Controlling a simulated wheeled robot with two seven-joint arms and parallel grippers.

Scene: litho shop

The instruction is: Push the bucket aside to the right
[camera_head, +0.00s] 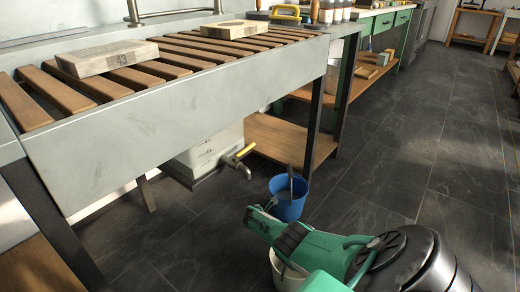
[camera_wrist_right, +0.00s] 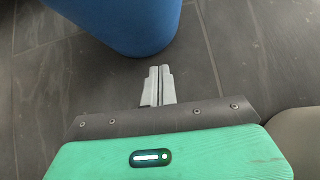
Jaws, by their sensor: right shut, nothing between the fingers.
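The blue bucket (camera_head: 285,209) stands upright on the dark tiled floor, in front of the lower shelf under the slatted bench. A grey stick-like thing (camera_head: 291,180) rises from inside it. The bucket's lower side (camera_wrist_right: 120,22) also fills the top of the right wrist view. My right gripper (camera_wrist_right: 157,72) is shut and empty, with its fingertips just below the bucket's base in that view. I see no clear contact. In the head view my green right arm comes in from the lower right and overlaps the bucket's near side; the fingertips are not clear there.
A white container (camera_head: 215,147) with a yellow-handled tap (camera_head: 244,155) sits under the slatted bench (camera_head: 180,110), left of the bucket. A dark bench leg (camera_head: 314,125) and wooden shelf (camera_head: 262,131) stand behind the bucket. Open tiled floor (camera_head: 400,150) lies to the right.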

